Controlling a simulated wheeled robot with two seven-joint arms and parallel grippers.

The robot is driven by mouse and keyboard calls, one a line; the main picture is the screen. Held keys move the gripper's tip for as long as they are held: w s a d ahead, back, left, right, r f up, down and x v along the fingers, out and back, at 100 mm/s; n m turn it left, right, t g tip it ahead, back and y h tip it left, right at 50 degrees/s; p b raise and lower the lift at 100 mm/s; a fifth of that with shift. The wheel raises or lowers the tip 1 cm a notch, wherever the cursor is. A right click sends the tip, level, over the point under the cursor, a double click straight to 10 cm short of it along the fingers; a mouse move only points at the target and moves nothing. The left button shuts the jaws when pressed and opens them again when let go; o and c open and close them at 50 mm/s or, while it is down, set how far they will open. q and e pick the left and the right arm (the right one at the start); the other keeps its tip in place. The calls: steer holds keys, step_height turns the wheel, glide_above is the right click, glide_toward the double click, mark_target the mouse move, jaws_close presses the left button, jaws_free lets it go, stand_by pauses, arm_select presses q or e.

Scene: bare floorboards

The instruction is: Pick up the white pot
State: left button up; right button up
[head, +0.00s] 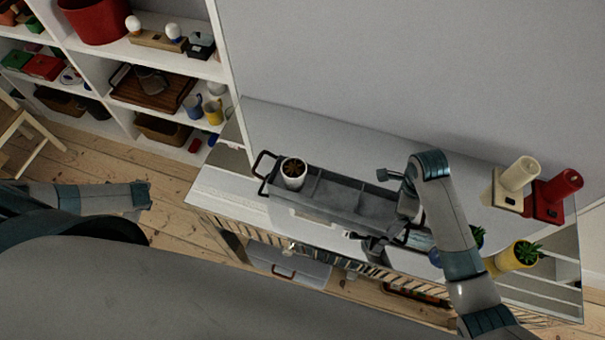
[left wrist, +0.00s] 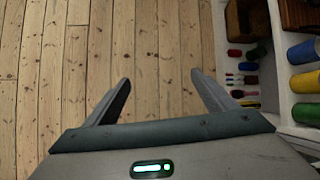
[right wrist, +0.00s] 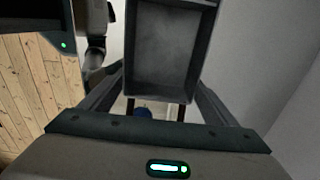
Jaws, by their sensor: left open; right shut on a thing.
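The white pot (head: 294,182), with a small dark plant in it, stands upright at the left end of a long grey divided tray (head: 345,204). The tray has dark handles at its ends and lies on the white cabinet top. My right gripper (right wrist: 158,80) is shut on the right end of the tray, whose grey compartment fills the middle of the right wrist view; the exact contact is hard to see. My left gripper (left wrist: 160,77) is open and empty over the floorboards, well left of the pot. The pot is not visible in either wrist view.
A filled white shelf (head: 100,55) is at the back left. Floor (head: 175,205) is clear around my left gripper.

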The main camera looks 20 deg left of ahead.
arm_select(q)
steer(key=w+d+r, duration=0.7)
steer(key=w+d, duration=0.1)
steer(key=w, duration=0.4)
step_height(320, 180, up, 24)
steer(key=m+g+h, duration=0.1)
steer(key=m+h, duration=0.5)
steer(key=m, duration=0.1)
glide_above(292, 166)
steer(key=shift+a+f, duration=0.1)
steer(key=shift+f, duration=0.05)
steer(key=shift+f, duration=3.45)
